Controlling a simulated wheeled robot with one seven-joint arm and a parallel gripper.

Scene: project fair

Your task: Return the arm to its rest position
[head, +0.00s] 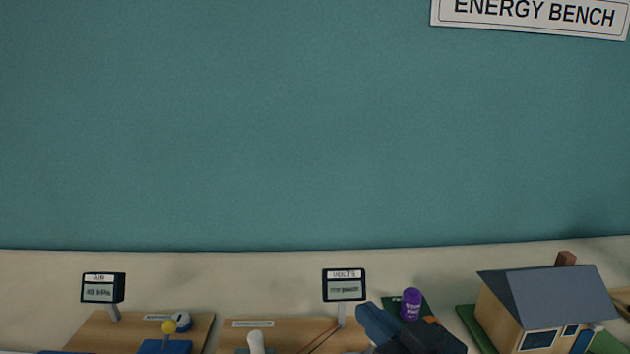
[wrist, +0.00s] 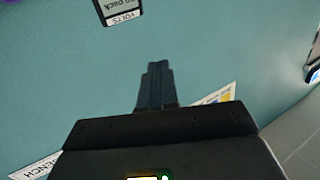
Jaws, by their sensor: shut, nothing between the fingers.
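My gripper (wrist: 157,68) shows in the wrist view with its two dark fingers together and nothing between them. It points at the teal wall, with the volts display (wrist: 122,8) beyond its tips at the top. In the head view, dark parts of my arm rise at the bottom edge, right of the volts display (head: 344,285) and in front of a purple cylinder (head: 411,303). The fingertips cannot be made out there.
A model house (head: 545,308) stands at the right on a green base. A board (head: 200,325) with a blue yellow-knobbed device and an air display (head: 103,288) is at the left. Another wooden board (head: 290,328) is in the middle. The teal wall (head: 300,130) is behind.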

